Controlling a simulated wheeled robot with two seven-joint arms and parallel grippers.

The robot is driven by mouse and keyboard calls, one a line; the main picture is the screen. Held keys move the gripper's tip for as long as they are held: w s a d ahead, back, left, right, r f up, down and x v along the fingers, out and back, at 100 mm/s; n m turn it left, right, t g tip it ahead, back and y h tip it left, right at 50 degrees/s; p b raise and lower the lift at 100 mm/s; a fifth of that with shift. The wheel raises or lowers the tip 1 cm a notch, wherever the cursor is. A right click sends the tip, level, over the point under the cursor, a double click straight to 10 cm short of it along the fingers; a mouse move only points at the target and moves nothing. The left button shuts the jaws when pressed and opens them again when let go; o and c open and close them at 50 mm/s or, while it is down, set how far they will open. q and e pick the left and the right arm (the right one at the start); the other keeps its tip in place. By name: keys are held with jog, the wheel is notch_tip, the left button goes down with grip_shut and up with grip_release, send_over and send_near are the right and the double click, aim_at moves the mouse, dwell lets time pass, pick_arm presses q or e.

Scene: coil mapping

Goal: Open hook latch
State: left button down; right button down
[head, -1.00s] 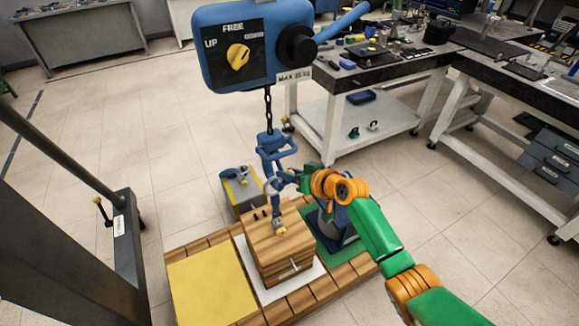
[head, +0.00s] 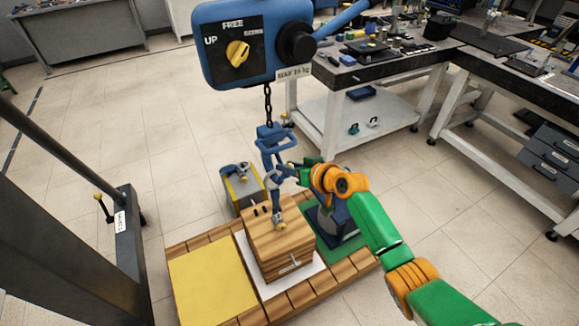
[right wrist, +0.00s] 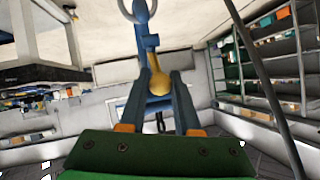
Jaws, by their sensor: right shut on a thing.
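A blue hook (head: 271,140) hangs on a chain (head: 267,103) from the blue hoist unit (head: 256,45). A grey ring (head: 271,187) shows at its lower part. My right gripper (head: 290,172) is beside the hook on its right; its fingertips are small and partly hidden in the head view. In the right wrist view, the two fingers (right wrist: 160,84) are shut around a yellow knob (right wrist: 159,82) at the end of a blue latch piece (right wrist: 149,42). How far the latch stands open cannot be told. My left gripper is not in view.
A wooden box (head: 284,255) on a white plate stands below the hook, on a wooden pallet with a yellow pad (head: 212,287). A grey and yellow block (head: 243,187) stands behind it. Workbenches (head: 375,75) stand at the back right.

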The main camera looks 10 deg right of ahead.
jog(key=shift+w+r, duration=0.1)
jog(key=shift+r, duration=0.15)
dwell(0.4)
jog(key=c, duration=0.9)
grip_release()
jog(key=shift+o, duration=1.4)
jog(key=shift+f, duration=0.2)
jog(key=v, duration=0.7)
jog(key=shift+p, duration=0.4)
